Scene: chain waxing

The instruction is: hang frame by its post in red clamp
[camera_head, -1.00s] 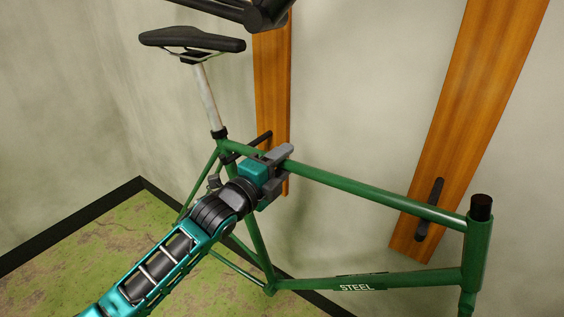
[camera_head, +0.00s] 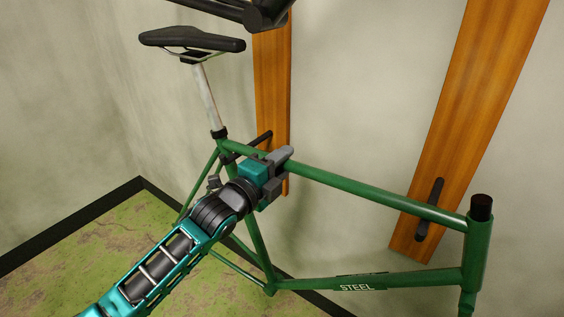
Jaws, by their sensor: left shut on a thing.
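The green bicycle frame (camera_head: 375,194) shows in the head view, with "STEEL" on its lower tube. Its silver seat post (camera_head: 207,97) rises at the upper left, slightly tilted, with a black saddle (camera_head: 192,39) on top. My left gripper (camera_head: 280,163) is shut on the top tube of the frame, near the seat post end. The bottom of the frame's head tube is cut off at the lower right. No red clamp shows in this view. My right gripper is not in view.
Two wooden boards stand against the wall, one behind the frame's seat end (camera_head: 272,85) and one at the right (camera_head: 485,110), with dark pegs. A black bar-like part (camera_head: 262,14) hangs at the top edge. Green floor (camera_head: 60,270) lies at the lower left.

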